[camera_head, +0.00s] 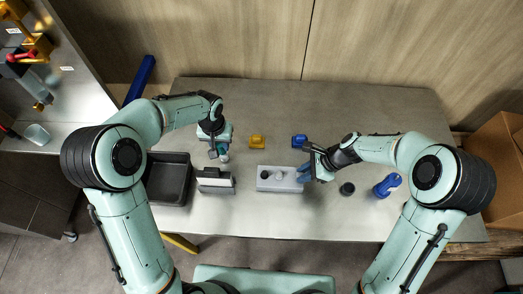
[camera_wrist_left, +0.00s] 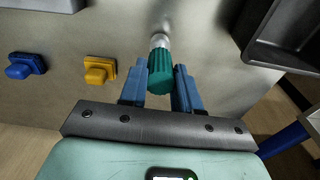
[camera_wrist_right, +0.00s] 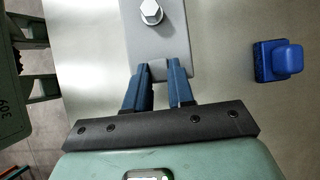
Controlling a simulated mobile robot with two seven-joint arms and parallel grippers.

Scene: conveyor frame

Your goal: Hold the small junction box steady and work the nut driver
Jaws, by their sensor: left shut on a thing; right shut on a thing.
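The small junction box (camera_head: 264,184) is a grey block lying on the table in front of me. A silver hex head shows on its top in the right wrist view, where the box (camera_wrist_right: 158,38) extends ahead of the fingers. My right gripper (camera_head: 304,173) is shut on the box's right end, with its blue fingers (camera_wrist_right: 159,80) on either side of a narrow tab. The nut driver (camera_wrist_left: 160,72) has a green ribbed handle and a silver tip. My left gripper (camera_head: 219,146) is shut on its handle, left of and apart from the box.
A black tray (camera_head: 152,192) and a grey-and-black holder (camera_head: 215,181) stand left of the box. Yellow (camera_head: 257,141) and blue (camera_head: 299,141) blocks sit behind it. A dark round piece (camera_head: 347,189) and a blue object (camera_head: 387,187) lie at right. The table's front middle is clear.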

